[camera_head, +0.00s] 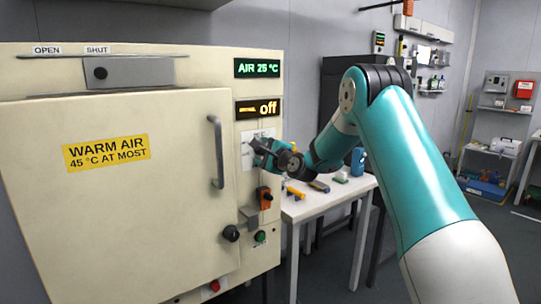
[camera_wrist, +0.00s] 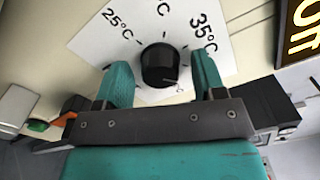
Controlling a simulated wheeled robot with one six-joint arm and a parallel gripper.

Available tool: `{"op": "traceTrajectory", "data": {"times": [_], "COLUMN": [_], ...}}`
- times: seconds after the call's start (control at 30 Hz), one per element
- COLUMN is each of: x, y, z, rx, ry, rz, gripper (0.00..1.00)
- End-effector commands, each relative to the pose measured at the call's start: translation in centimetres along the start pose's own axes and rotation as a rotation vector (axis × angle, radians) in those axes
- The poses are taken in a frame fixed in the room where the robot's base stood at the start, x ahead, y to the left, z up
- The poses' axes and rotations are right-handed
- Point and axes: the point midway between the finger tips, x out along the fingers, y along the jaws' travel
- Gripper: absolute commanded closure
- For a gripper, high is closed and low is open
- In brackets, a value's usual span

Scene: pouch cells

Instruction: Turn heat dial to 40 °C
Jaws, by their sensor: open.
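The heat dial is a black round knob (camera_wrist: 160,66) on a white scale plate (camera_wrist: 90,38) in the wrist view. The labels 25 °C and 35 °C show; other marks are cut off or covered, and I see no 40 °C label. A small light mark shows at the knob's lower right edge. My gripper (camera_wrist: 160,62) is open, with one teal finger on each side of the knob; I cannot tell whether either touches it. In the head view my gripper (camera_head: 265,150) is at the plate (camera_head: 246,156) and hides the knob. The displays read AIR 25 °C (camera_head: 258,68) and off (camera_head: 258,108).
The cream cabinet's door (camera_head: 120,210) is closed, with a grey handle (camera_head: 216,152) left of the dial. An orange switch (camera_head: 265,197), a black knob (camera_head: 231,233) and a green button (camera_head: 260,237) are below. A white table (camera_head: 330,200) with small items stands to the right.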

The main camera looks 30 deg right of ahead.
Motion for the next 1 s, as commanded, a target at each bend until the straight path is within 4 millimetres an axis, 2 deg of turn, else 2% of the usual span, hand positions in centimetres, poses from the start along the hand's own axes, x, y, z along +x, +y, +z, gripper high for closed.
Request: {"op": "traceTrajectory", "data": {"times": [0.17, 0.5, 0.7, 0.83, 1.0], "x": [-2.2, -10.8, -14.9, -16.5, -17.3], "y": [0.1, 0.3, 0.2, 0.1, 0.0], "z": [-0.2, -0.4, -0.3, -0.2, -0.1], "rx": [0.002, 0.002, 0.0, 0.001, 0.0], "ry": [0.003, 0.006, 0.005, 0.004, 0.002], "rz": [-0.001, -0.002, -0.003, -0.001, -0.001], "gripper": [0.37, 0.37, 0.37, 0.37, 0.37]}}
